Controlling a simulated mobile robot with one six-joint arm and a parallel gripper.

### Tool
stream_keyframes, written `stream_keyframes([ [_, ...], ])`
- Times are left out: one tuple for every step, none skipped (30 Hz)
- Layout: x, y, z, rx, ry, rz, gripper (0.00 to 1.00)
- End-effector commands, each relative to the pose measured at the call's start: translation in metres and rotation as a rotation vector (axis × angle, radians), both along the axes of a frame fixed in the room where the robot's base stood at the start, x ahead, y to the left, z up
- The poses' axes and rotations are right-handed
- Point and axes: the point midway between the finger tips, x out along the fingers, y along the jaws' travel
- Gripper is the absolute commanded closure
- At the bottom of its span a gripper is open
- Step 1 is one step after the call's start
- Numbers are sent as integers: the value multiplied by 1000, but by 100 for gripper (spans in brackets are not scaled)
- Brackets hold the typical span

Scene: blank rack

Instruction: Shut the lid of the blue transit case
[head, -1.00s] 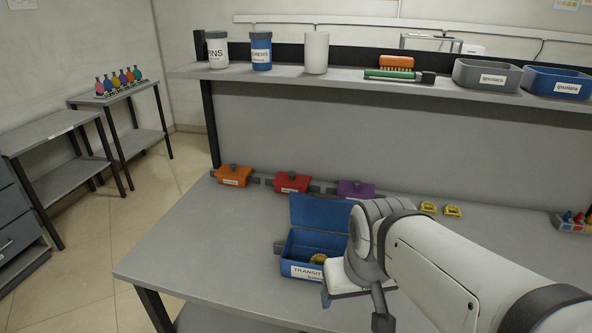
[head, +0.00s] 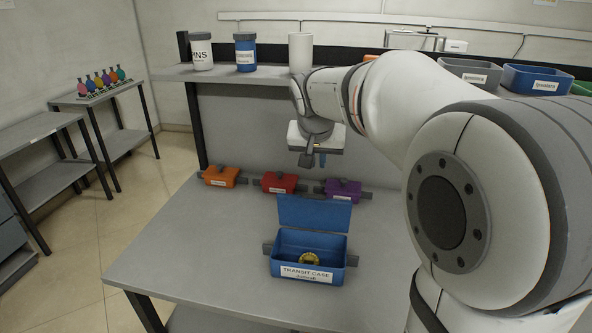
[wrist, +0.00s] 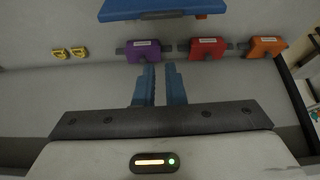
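The blue transit case (head: 310,272) stands on the workbench with its label facing the front. Its lid (head: 314,213) is raised, standing up along the back edge. A yellow round part (head: 309,259) lies inside the case. My gripper (head: 321,160) hangs above and behind the raised lid, apart from it. In the wrist view, its two blue fingers (wrist: 160,68) have a narrow gap with nothing between them. A blue panel, seemingly the lid (wrist: 160,10), shows at the top of the wrist view, clear of the fingers.
Orange (head: 221,176), red (head: 279,182) and purple (head: 343,190) boxes stand in a row behind the case. The shelf (head: 240,73) above holds jars and bins. Bench left of the case is clear. Two yellow parts (wrist: 69,52) lie beyond the purple box.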

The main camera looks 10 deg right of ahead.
Motion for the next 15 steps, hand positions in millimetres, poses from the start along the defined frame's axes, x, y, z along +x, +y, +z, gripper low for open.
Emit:
stream_keyframes([
  [7, 0, 2, -1, -7, -8, 94],
  [10, 0, 2, -1, -11, -12, 97],
  [13, -1, 2, -1, -13, -15, 100],
  [14, -1, 0, 0, -13, -16, 100],
  [15, -1, -2, -1, -13, -17, 100],
  [17, -2, -5, 1, -13, -18, 100],
  [19, -3, -8, 0, -12, -18, 100],
  [20, -4, -13, 0, -11, -18, 100],
  [23, -5, -19, 1, -10, -18, 100],
  [26, -6, -24, 0, -9, -18, 100],
  [29, -7, -29, 0, -10, -17, 100],
  [33, -9, -37, 0, -9, -18, 100],
  [36, -10, -43, 0, -9, -16, 100],
  [39, -11, -49, -1, -8, -16, 100],
  [43, -13, -56, -1, -7, -16, 100],
])
